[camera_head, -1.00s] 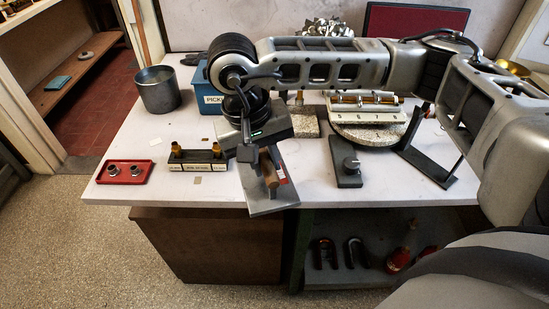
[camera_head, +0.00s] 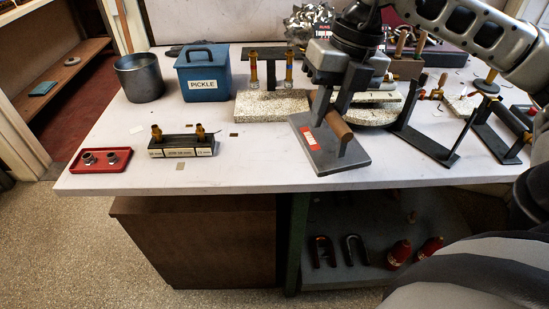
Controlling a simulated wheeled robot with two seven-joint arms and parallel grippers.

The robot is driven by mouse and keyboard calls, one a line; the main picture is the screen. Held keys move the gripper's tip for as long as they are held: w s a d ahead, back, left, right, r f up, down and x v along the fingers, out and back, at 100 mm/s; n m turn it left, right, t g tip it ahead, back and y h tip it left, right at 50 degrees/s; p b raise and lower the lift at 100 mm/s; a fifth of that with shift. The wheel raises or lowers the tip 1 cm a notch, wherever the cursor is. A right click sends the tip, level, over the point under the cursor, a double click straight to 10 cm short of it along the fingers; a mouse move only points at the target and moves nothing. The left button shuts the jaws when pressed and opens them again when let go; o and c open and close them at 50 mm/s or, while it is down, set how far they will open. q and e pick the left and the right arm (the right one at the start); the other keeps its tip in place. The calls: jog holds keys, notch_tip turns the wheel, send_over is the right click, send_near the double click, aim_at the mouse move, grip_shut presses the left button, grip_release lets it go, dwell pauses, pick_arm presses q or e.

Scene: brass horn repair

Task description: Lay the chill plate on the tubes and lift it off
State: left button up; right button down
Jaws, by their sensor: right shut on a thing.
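The chill plate (camera_head: 345,158) is a flat grey plate with a wooden handle (camera_head: 339,126) and a red-and-white label. My right gripper (camera_head: 332,112) is shut on its handle, over the front middle of the table. I cannot tell whether the plate touches the table. Two upright brass tubes (camera_head: 254,72) (camera_head: 289,68) stand by a dark T-shaped stand behind a speckled slab, left of the gripper and apart from the plate. My gripper hides much of the round speckled turntable (camera_head: 372,117) behind it. My left gripper is not in view.
A blue PICKLE box (camera_head: 204,85) and a metal pot (camera_head: 139,82) stand at the back left. A dark block with brass fittings (camera_head: 181,151) and a red tray (camera_head: 99,168) lie at the front left. Black angled stands (camera_head: 428,145) are close on the right. The table's front centre-left is clear.

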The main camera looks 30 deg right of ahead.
jog(key=shift+s+d+r+m, duration=0.15)
jog(key=shift+d+m, duration=0.15)
jog(key=shift+m, duration=0.8)
jog(key=shift+w, duration=0.3)
jog(key=shift+m, duration=0.3)
jog(key=w+f, duration=0.3)
jog(key=w, duration=0.1)
jog(key=w+a+f+p, duration=0.1)
jog(key=w+f, duration=0.2)
jog(key=w, duration=0.1)
jog(key=w+a+f+p, duration=0.1)
jog(key=w+f, duration=0.2)
jog(key=w, duration=0.1)
jog(key=shift+w, duration=0.25)
jog(key=shift+w+f, duration=0.15)
jog(key=x, duration=0.2)
jog(key=p+x, duration=0.1)
jog(key=shift+w+d, duration=0.1)
jog(key=shift+d, duration=0.2)
jog(key=shift+f, duration=0.5)
jog(key=c, duration=1.4)
grip_release()
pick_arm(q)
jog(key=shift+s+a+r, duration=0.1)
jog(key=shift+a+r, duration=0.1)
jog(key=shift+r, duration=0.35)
pick_arm(e)
jog(key=shift+o, duration=0.6)
